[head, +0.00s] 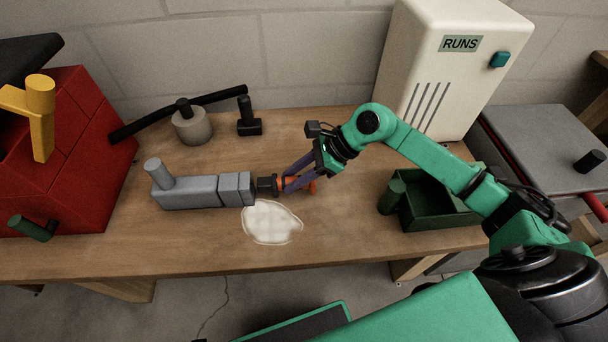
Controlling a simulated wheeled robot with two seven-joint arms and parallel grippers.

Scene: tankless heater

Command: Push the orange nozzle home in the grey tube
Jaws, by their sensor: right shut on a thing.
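The grey tube (200,193) lies on the wooden table, a blocky body with a round post standing up at its left end. The orange nozzle (311,186) is at the tube's right side, with a dark piece (267,185) between it and the tube's right end. My right gripper (290,183) reaches in from the right and is shut on the nozzle, its fingers covering part of it. The nozzle is in line with the tube; how deep it sits in the tube I cannot tell. My left gripper is not in view.
A pale patch (271,222) lies on the table (340,228) just below the tube's right end. A green bin (436,218) stands to the right, a white heater marked RUNS (440,75) behind it. A red box (75,150) is at left; a black bar (212,98) is behind.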

